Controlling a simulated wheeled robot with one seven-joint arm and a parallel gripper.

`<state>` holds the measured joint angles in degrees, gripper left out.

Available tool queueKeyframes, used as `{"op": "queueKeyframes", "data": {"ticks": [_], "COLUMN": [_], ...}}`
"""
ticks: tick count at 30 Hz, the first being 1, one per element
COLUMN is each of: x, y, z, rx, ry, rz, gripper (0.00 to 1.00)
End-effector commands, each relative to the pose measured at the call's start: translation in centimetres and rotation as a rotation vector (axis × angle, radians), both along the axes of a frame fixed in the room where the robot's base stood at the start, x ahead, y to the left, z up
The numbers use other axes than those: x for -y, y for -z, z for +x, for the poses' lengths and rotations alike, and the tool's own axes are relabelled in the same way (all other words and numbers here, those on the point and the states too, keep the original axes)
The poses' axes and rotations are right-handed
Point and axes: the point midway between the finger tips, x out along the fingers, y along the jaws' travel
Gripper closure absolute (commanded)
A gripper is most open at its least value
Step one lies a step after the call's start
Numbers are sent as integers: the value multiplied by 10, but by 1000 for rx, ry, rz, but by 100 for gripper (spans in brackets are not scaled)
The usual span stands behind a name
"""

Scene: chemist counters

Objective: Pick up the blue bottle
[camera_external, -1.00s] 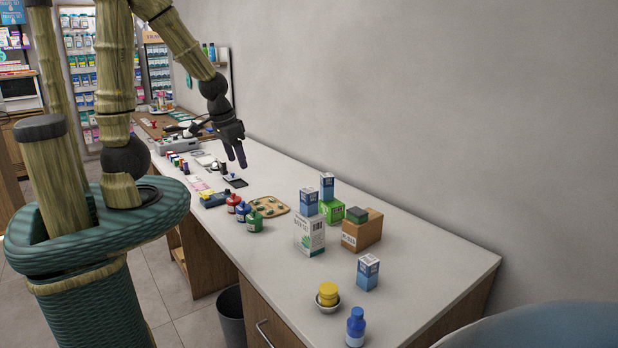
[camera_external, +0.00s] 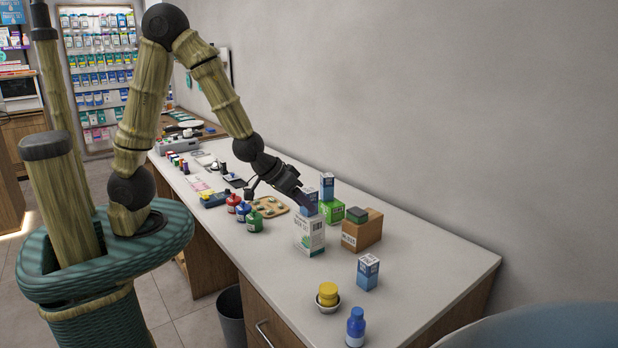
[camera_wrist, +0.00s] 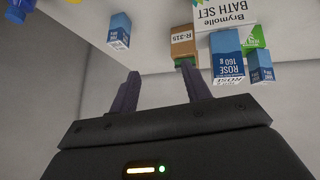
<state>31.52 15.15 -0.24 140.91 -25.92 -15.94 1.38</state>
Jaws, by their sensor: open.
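A blue bottle (camera_external: 355,328) stands upright at the near end of the white counter, apart from other things. In the wrist view a blue piece, likely this bottle (camera_wrist: 18,9), is cut off at the upper left corner. My gripper (camera_external: 308,203) is open and empty, above the counter by the stacked boxes and well behind the near blue bottle. Its two dark fingers (camera_wrist: 163,82) are apart in the wrist view.
Stacked boxes, a white box (camera_external: 309,236), green box (camera_external: 331,211) and brown carton (camera_external: 361,233), stand close to my gripper. The counter's near right is clear.

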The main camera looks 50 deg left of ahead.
Motion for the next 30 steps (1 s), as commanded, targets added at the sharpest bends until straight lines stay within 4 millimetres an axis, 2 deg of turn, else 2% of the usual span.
{"op": "queueKeyframes", "data": {"ticks": [1,6,11,15,20,24,30], "x": [23,83,133,168,199,217,227], "y": [19,48,74,97,121,139,156], "z": [-1,-9,-29,-56,-98,-141,-203], "rx": [33,159,284,398,540,675,858], "ry": [15,25,29,32,39,48,61], "rz": [-11,-46,-65,-73,-74,-71,-68], "gripper": [52,52,52,52,52,52,52]}}
